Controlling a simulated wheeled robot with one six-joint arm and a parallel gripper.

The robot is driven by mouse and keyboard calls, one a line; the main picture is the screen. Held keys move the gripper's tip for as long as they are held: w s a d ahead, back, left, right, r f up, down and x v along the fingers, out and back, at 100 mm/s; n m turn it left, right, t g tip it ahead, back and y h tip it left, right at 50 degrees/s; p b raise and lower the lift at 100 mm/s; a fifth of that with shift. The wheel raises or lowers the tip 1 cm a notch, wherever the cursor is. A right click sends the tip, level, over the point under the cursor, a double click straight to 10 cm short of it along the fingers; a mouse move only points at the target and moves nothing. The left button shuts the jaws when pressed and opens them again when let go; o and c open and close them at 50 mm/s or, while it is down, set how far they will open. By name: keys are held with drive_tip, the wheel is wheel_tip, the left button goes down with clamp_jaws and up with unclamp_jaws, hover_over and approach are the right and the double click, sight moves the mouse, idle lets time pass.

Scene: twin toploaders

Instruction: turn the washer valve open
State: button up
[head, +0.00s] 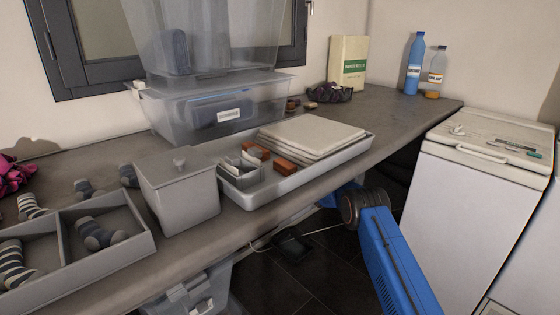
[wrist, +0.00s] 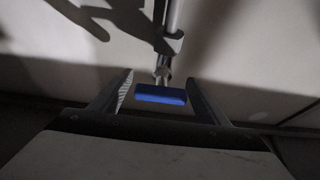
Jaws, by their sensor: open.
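A blue valve handle (wrist: 160,95) sits at the lower end of a metal pipe fitting in the wrist view, and I take it to be the washer valve. A grey pipe (wrist: 172,18) runs up from it along a pale wall. My gripper (wrist: 158,90) is open, with one finger on each side of the blue handle. Gaps show between the handle and both fingers. In the head view my blue arm reaches under the counter, and the gripper and valve are hidden there. A white top-loading washer (head: 475,190) stands to the right.
A grey counter (head: 400,108) spans above my arm. It carries a tray (head: 290,178), a lidded grey bin (head: 180,190), clear plastic boxes (head: 215,110) and a sock organiser (head: 140,240). A blue bottle (head: 414,65) stands at the back. Dark floor shows below the counter.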

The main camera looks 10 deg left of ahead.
drive_tip(key=shift+w+a+r, duration=0.2)
drive_tip(key=shift+w+a, duration=0.05)
drive_tip(key=shift+a, duration=0.1)
drive_tip(key=c, duration=1)
drive_tip(key=shift+c, duration=0.2)
drive_tip(key=shift+n, duration=0.4)
drive_tip(key=n+g, duration=0.1)
drive_tip(key=n, duration=0.2)
drive_tip(key=n+g+y, duration=0.1)
drive_tip(key=n+g, duration=0.1)
drive_tip(key=n, duration=0.1)
drive_tip(key=n+g+y, duration=0.1)
drive_tip(key=n, duration=0.1)
drive_tip(key=shift+s+a+f+n+g, duration=0.2)
drive_tip(key=shift+s+a+n+g, duration=0.1)
drive_tip(key=shift+s+n, duration=0.1)
drive_tip(key=shift+s+a+f+n+g+h, duration=0.15)
drive_tip(key=shift+n+g, duration=0.4)
drive_tip(key=shift+n, duration=0.8)
drive_tip(key=shift+f+n+g+h, duration=0.15)
drive_tip(key=shift+n+g, duration=0.45)
drive_tip(key=shift+n, duration=0.8)
drive_tip(key=shift+s+a+f+n+g, duration=0.15)
drive_tip(key=shift+n+g, duration=0.4)
drive_tip(key=shift+n, duration=0.8)
